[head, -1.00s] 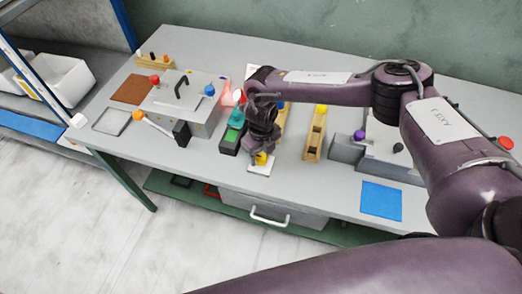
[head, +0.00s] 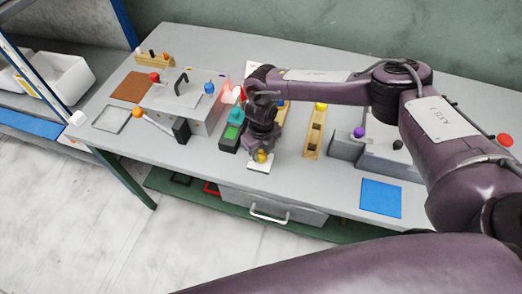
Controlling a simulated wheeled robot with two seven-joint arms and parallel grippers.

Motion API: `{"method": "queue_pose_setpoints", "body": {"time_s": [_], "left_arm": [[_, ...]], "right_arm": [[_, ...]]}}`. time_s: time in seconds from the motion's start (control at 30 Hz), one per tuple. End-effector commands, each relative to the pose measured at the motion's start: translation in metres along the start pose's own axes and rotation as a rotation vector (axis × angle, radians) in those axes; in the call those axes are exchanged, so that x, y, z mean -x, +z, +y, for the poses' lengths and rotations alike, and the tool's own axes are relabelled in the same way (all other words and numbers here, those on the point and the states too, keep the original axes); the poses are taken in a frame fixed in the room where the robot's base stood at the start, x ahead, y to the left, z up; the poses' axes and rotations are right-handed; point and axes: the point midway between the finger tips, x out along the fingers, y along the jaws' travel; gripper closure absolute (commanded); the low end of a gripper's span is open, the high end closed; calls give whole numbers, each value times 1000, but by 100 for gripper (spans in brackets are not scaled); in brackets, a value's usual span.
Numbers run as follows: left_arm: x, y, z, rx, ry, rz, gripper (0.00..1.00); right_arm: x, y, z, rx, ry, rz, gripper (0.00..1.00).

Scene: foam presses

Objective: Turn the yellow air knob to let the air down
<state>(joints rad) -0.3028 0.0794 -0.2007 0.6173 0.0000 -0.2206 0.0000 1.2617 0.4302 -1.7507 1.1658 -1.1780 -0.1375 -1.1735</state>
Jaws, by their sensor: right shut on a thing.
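The yellow air knob (head: 262,156) sits on a small white base (head: 258,168) near the front edge of the table. My right gripper (head: 262,152) reaches down over the knob from above and is shut on it. The fingers and wrist cover part of the knob, so how far it is turned cannot be told. My left gripper does not show.
Left of the gripper stand a box with a green button (head: 231,133) and a grey press (head: 190,105) with a black handle. To the right are a wooden rack (head: 314,135), a second grey machine (head: 350,147) and a blue mat (head: 381,198) on the grey table (head: 300,183).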

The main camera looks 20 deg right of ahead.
Motion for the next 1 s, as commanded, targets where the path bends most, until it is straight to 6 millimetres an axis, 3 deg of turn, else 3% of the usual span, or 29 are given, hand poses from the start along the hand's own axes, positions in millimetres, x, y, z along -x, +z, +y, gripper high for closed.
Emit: {"method": "queue_pose_setpoints", "body": {"time_s": [0.5, 1.0], "left_arm": [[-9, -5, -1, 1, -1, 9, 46], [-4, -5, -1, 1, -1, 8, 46]], "right_arm": [[0, 1, 0, -411, 1, -4, 91], [2, 2, 0, -888, 1, -4, 91]]}}
